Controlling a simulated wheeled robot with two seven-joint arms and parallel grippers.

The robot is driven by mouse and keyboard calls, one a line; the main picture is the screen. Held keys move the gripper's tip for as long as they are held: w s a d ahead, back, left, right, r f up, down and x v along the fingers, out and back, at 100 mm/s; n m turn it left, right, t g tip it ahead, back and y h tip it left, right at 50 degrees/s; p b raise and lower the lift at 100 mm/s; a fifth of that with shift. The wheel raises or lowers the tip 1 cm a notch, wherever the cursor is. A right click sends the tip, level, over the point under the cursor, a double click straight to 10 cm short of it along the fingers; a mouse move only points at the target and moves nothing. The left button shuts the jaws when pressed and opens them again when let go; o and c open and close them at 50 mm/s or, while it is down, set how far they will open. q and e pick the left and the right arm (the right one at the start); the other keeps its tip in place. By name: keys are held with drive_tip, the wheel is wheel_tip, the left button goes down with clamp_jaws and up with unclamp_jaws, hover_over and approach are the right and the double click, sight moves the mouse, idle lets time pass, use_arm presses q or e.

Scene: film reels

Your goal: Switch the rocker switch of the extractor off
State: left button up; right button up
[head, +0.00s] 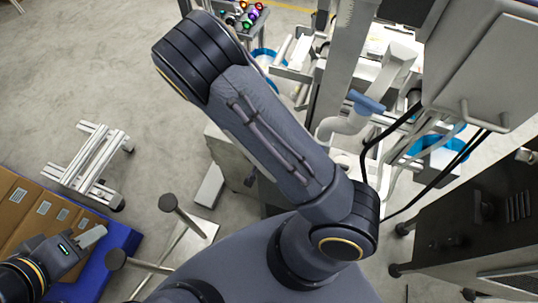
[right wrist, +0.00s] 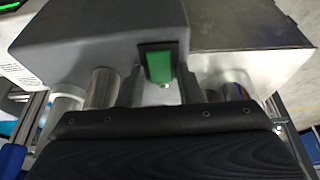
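The green rocker switch (right wrist: 158,62) sits in a black frame on the front of a grey metal box (right wrist: 85,35), the extractor housing, in the right wrist view. The dark body of my right gripper (right wrist: 160,92) fills the bottom of that view, close below the switch. Its fingers are hard to make out against the grey pipes, and I cannot tell their opening or any contact. In the head view my right arm crosses the middle and its gripper is hidden. My left gripper (head: 91,237) is at lower left, its pale fingers looking together and empty, far from the extractor.
Metal pipes (right wrist: 103,88) stand below the housing. In the head view, cardboard boxes (head: 35,215) on a blue base are at lower left, beside a metal frame (head: 92,165). A black cabinet (head: 475,215) stands at right. Open floor (head: 75,65) lies at upper left.

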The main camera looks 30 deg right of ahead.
drive_tip(key=shift+o, duration=1.2)
drive_tip(key=p+v, duration=0.2)
drive_tip(key=v, duration=0.6)
